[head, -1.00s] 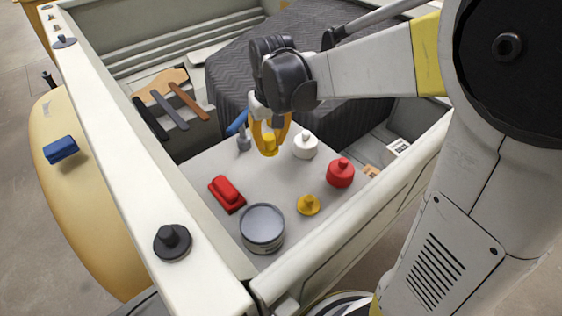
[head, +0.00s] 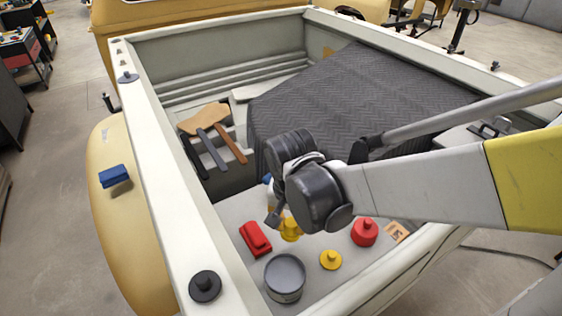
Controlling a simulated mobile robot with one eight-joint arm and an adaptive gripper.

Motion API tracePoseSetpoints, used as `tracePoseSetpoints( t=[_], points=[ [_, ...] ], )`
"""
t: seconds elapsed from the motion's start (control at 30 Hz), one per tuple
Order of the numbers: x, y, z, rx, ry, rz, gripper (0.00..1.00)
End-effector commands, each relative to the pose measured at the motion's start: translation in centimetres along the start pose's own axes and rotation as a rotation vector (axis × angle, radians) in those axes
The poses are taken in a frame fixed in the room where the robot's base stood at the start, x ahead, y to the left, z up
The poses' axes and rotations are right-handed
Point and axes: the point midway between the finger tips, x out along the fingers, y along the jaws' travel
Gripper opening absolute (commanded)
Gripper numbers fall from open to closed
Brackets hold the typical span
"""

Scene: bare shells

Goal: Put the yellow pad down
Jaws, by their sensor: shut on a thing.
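My gripper (head: 289,221) is mostly hidden behind my dark wrist. It is shut on the yellow pad (head: 291,231), which shows just below the wrist, over the light floor of the truck bed (head: 235,206). In the picture the pad is right of the red block (head: 256,239) and above the grey can (head: 285,279). I cannot tell whether it touches the floor. A second yellow piece with a knob (head: 331,260) stands on the floor to the lower right.
A red knobbed pot (head: 364,232) stands at right. Long-handled tools (head: 212,140) lie at the left and a dark quilted cover (head: 350,105) fills the back. A black knob (head: 205,286) and a blue block (head: 114,176) are at the left side. Some floor near the can is clear.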

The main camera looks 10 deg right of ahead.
Motion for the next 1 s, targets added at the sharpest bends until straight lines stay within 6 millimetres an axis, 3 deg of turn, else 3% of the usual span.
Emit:
tracePoseSetpoints(
  t=[0.2, 0.4, 0.6, 0.83, 1.0],
  points=[
    [4.5, 1.2, -5.1, 0.006, 0.001, 0.001, 0.01],
    [6.9, 1.8, -8.3, 0.001, 0.000, 0.001, 0.01],
    [7.9, 2.0, -9.0, -0.001, 0.000, 0.000, 0.01],
    [11.2, 1.9, -8.6, -0.002, 0.000, 0.000, 0.01],
    [11.3, 2.0, -8.5, -0.002, 0.000, 0.000, 0.01]
  ],
)
